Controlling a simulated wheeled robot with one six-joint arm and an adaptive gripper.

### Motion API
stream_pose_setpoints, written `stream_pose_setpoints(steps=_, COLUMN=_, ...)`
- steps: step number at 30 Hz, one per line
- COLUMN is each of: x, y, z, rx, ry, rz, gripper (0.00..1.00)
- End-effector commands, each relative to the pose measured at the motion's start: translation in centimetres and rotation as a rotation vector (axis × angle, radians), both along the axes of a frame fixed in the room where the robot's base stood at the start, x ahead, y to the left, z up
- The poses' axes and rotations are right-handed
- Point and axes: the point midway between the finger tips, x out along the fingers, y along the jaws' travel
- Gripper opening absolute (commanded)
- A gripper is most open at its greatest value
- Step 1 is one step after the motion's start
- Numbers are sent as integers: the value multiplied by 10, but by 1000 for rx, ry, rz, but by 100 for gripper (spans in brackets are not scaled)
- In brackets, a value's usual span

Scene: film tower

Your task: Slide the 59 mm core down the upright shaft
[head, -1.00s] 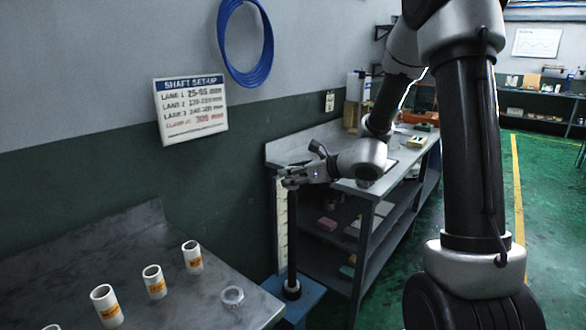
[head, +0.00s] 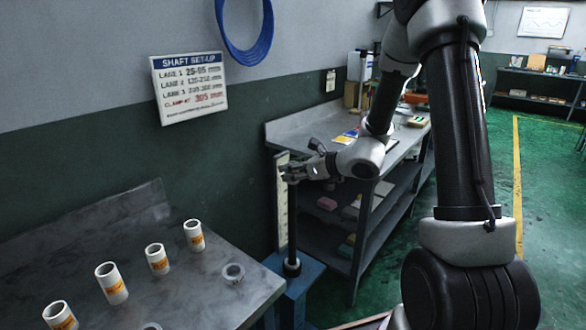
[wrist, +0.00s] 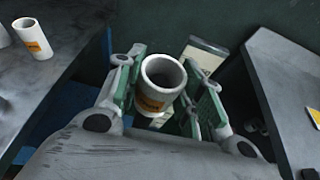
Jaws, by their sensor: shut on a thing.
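My gripper (head: 296,172) is shut on a white core (wrist: 163,78) with an orange label, seen upright between the two fingers in the wrist view. In the head view it is at the top of the visible dark upright shaft (head: 292,220). The shaft runs down to a black collar (head: 291,267) on a blue stand (head: 303,283). The core's bore looks dark inside. I cannot see whether the shaft is inside it. The size on the label is not readable.
A grey bench (head: 320,135) with shelves stands close behind my gripper. A pale scale strip (head: 282,205) stands behind the shaft.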

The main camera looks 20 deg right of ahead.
Motion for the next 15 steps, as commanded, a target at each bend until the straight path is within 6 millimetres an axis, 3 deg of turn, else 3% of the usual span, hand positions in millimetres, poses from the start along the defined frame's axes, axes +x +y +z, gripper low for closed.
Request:
stream_pose_setpoints(steps=8, x=0, y=0, z=-1, rx=1, ry=1, rz=0, gripper=17)
stream_pose_setpoints(steps=15, x=0, y=0, z=-20, rx=3, ry=5, rz=0, gripper=17)
